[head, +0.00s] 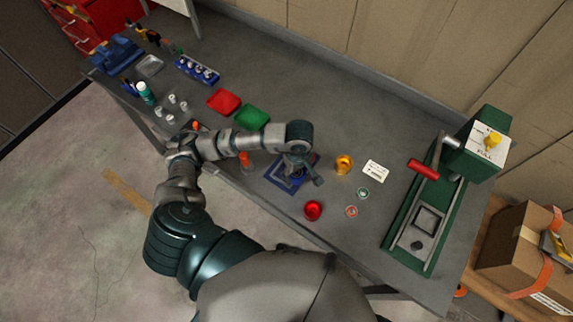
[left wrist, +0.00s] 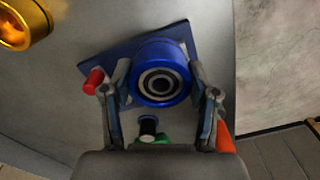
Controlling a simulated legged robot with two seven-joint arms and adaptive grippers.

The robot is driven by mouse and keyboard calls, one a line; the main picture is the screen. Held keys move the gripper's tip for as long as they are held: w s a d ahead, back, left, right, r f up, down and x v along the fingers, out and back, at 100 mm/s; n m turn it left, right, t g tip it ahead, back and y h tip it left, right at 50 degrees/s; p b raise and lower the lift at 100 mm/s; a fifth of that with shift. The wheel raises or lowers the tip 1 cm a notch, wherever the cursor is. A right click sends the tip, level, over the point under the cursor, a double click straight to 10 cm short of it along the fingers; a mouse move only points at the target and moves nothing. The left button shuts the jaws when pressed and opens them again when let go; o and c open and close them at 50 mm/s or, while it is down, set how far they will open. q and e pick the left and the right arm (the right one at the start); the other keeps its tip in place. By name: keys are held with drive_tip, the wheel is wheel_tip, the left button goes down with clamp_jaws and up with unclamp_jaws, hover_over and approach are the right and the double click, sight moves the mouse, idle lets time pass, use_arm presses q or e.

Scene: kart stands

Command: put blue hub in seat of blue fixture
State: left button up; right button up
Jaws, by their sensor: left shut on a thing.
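The blue hub (left wrist: 160,72) is a round blue ring with a dark-centred bearing face, held between the two fingers of my left gripper (left wrist: 160,98) in the left wrist view. The blue fixture (left wrist: 97,63) is a dark blue plate lying behind the hub there. In the head view my left gripper (head: 298,172) is over the blue fixture (head: 277,177) and covers much of it. The seat is hidden by the hub and gripper, and I cannot tell whether the hub touches it. A red peg (left wrist: 93,81) stands at the plate's left side. My right gripper is not in view.
A yellow hub (head: 344,164) and a red hub (head: 313,211) stand right of the fixture. An orange piece (head: 246,161) is at its left. Red (head: 223,102) and green (head: 251,117) trays lie farther left. A green lever press (head: 430,215) is at right.

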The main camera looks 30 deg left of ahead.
use_arm(q)
drive_tip(key=a, duration=0.2)
drive_tip(key=w+a, duration=0.1)
drive_tip(key=a, duration=0.1)
drive_tip(key=shift+w+a+f+p, duration=0.15)
drive_tip(key=shift+a+f+p, duration=0.05)
drive_tip(key=shift+a+p, duration=0.1)
drive_tip(key=shift+d+f, duration=0.1)
drive_tip(key=shift+f, duration=0.3)
wheel_tip(320, 180, down, 3)
drive_tip(key=shift+d+r+p, duration=0.15)
drive_tip(key=shift+p, duration=0.3)
drive_tip(key=o, duration=1.5)
drive_tip(key=shift+a, duration=0.25)
drive_tip(key=shift+c, duration=0.2)
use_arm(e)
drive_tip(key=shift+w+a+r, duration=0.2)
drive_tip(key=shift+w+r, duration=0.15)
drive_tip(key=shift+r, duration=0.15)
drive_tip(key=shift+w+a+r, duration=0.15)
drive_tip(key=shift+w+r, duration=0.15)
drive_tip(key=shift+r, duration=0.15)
use_arm(q)
drive_tip(key=shift+d, duration=0.1)
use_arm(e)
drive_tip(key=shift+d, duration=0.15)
